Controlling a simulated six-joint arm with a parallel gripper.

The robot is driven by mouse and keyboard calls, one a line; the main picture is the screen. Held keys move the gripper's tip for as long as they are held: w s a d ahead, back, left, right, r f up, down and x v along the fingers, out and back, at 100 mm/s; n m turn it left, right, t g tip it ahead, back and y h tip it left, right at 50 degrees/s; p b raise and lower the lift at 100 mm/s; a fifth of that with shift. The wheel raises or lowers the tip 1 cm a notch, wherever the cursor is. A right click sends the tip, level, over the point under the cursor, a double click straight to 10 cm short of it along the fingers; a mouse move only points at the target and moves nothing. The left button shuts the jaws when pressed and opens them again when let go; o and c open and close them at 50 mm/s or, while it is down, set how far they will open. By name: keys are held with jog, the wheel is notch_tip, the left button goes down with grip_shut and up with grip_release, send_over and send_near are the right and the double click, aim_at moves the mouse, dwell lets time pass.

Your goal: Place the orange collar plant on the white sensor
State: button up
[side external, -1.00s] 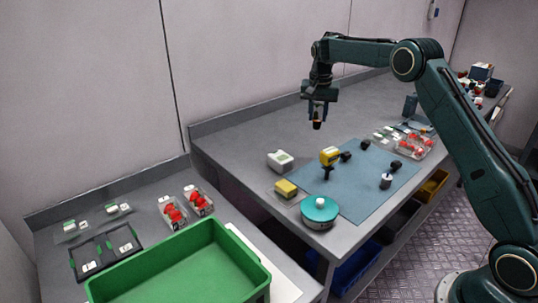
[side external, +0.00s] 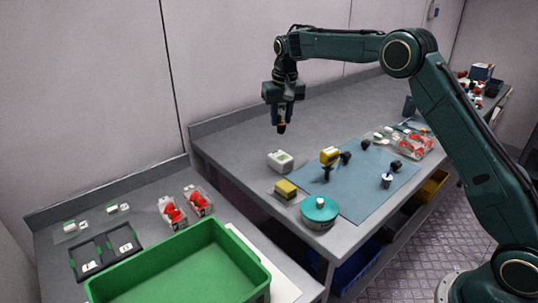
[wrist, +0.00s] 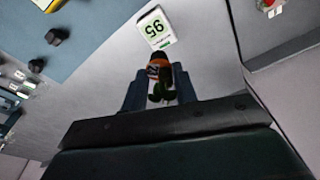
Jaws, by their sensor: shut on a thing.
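The orange collar plant (wrist: 157,72) is held between the fingers of my gripper (wrist: 158,88) in the wrist view, with its dark pot end pointing away from the camera. In the side view my gripper (side external: 281,118) hangs above the grey table with the small dark plant (side external: 281,128) below its fingers. The white sensor (side external: 280,161) is a white block with a green-marked top, standing on the table below the gripper. In the wrist view the white sensor (wrist: 156,27) shows "95" and lies just past the plant's tip. The plant appears above it and apart from it.
A yellow block on a dark stand (side external: 329,156), small black items and a blue mat (side external: 365,185) lie right of the sensor. A yellow box (side external: 286,189) and a teal round device (side external: 320,210) are in front. A green bin (side external: 190,265) stands on the nearer table.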

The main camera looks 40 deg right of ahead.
aim_at(282, 133)
jog(key=shift+f, duration=4.05)
jog(key=shift+f, duration=0.1)
jog(key=o, duration=0.9)
jog(key=shift+o, duration=0.2)
notch_tip(282, 133, up, 12)
jog(key=s, duration=0.1)
jog(key=shift+s+a, duration=0.35)
